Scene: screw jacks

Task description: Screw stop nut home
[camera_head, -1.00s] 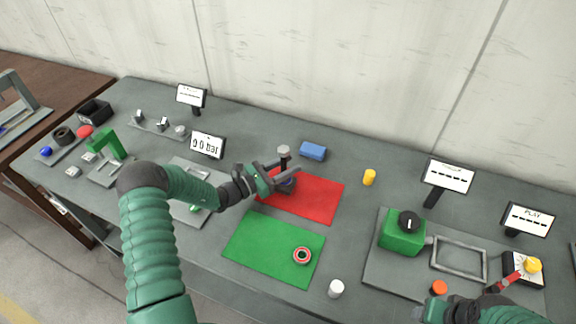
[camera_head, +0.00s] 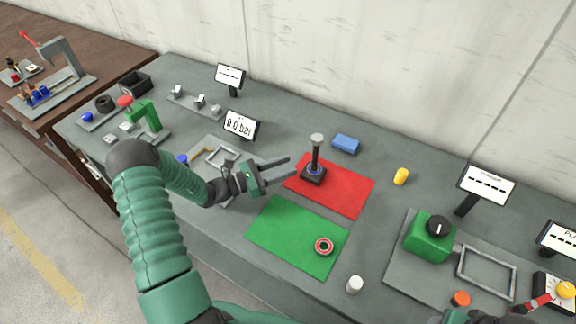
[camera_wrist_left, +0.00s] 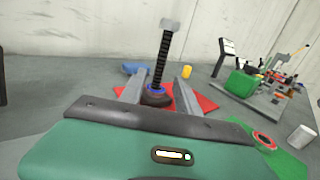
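The screw jack stands upright on the red mat (camera_head: 345,192). It has a dark base (camera_head: 313,176), a threaded spindle (camera_head: 316,152) and a grey top; in the wrist view a blue ring (camera_wrist_left: 156,88) sits low on the spindle (camera_wrist_left: 163,58). A red-rimmed ring, perhaps a nut (camera_head: 324,246), lies on the green mat (camera_head: 285,238). My left gripper (camera_head: 292,168) is open and empty, its fingertips just left of the jack and pointing at it. At the bottom right edge, part of what seems my right gripper (camera_head: 455,316) shows; its fingers are out of frame.
A blue block (camera_head: 346,144) lies behind the red mat. A yellow cylinder (camera_head: 401,176) and a white cylinder (camera_head: 355,285) stand to the right. A green box with a black knob (camera_head: 437,225) is on a grey plate. A gauge display (camera_head: 240,125) stands behind my left gripper.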

